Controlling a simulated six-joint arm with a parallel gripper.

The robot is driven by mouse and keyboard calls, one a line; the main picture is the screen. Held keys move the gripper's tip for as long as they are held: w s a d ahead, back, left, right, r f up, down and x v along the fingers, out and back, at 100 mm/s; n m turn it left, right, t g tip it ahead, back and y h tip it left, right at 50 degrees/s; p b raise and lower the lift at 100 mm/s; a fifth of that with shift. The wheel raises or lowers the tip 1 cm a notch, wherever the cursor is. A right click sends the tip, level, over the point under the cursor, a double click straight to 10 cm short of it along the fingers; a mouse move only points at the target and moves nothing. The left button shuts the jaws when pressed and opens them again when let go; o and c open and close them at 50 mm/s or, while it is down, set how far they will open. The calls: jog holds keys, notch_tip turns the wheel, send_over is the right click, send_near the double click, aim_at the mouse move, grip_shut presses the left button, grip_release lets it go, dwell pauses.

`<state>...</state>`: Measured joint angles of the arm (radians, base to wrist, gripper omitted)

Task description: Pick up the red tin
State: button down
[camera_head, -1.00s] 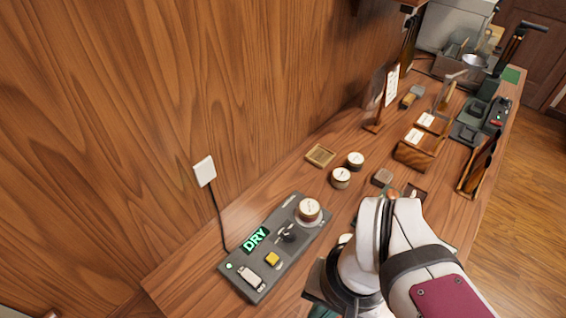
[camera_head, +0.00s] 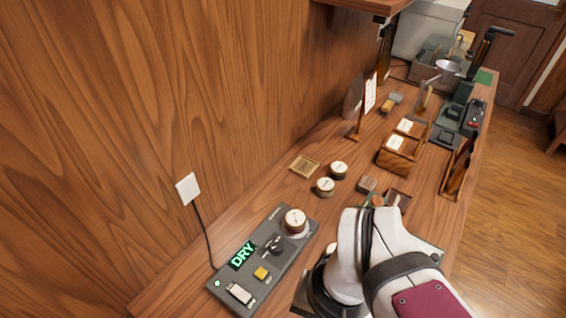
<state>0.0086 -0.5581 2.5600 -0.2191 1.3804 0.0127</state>
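No clearly recognisable red tin shows. A small reddish-brown thing (camera_head: 378,200) lies just beyond my white arm, beside a small dark tray (camera_head: 397,198), partly hidden; I cannot tell whether it is the tin. Two round tins with pale lids, one nearer (camera_head: 325,187) and one farther (camera_head: 339,170), stand on the wooden counter. Another pale-lidded round tin (camera_head: 295,221) stands on the grey panel. My arm covers the counter's near right part, and my gripper is not visible.
The grey panel (camera_head: 262,272) has a lit DRY sign. A shallow wooden tray (camera_head: 305,166) lies by the wall. A wooden box with cards (camera_head: 398,160), a dark upright rack (camera_head: 458,168) and a dark device (camera_head: 466,114) stand farther back.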

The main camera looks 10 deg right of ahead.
grip_release()
jog(key=n+h, duration=0.2)
jog(key=n, duration=0.6)
send_over(295, 218)
notch_tip(295, 218, down, 4)
notch_tip(295, 218, down, 14)
jog(key=shift+f, duration=0.1)
